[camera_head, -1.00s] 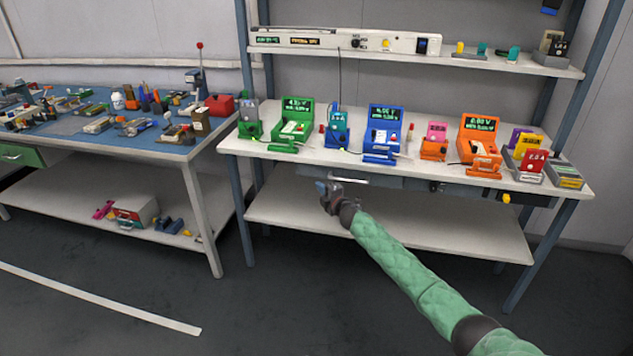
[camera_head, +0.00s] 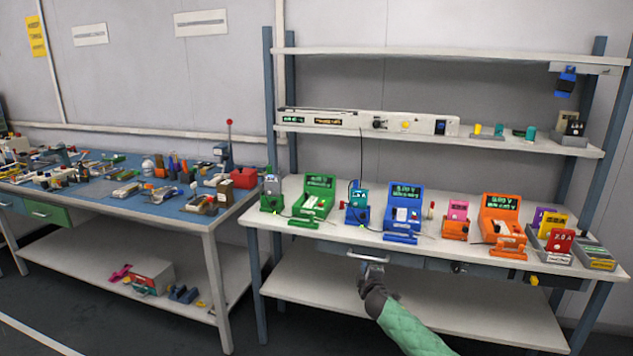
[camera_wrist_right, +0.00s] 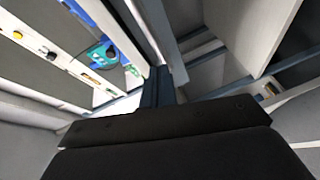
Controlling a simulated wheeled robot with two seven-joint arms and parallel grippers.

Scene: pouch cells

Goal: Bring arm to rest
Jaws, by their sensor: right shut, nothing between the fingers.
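My right arm, in a green padded sleeve, comes in from the bottom of the head view. My right gripper (camera_head: 374,268) is shut and empty, just in front of the bench's front edge and by the silver drawer handle (camera_head: 367,257). I cannot tell whether it touches the handle. In the right wrist view the dark gripper body (camera_wrist_right: 170,130) fills the lower part, with no object held. My left gripper is not in view.
The white bench (camera_head: 345,234) holds green, blue and orange testers (camera_head: 404,212) and small coloured blocks. A shelf (camera_head: 480,139) is above. A blue-topped table (camera_head: 185,209) with many small parts stands left. A lower shelf (camera_head: 420,290) lies beneath the bench.

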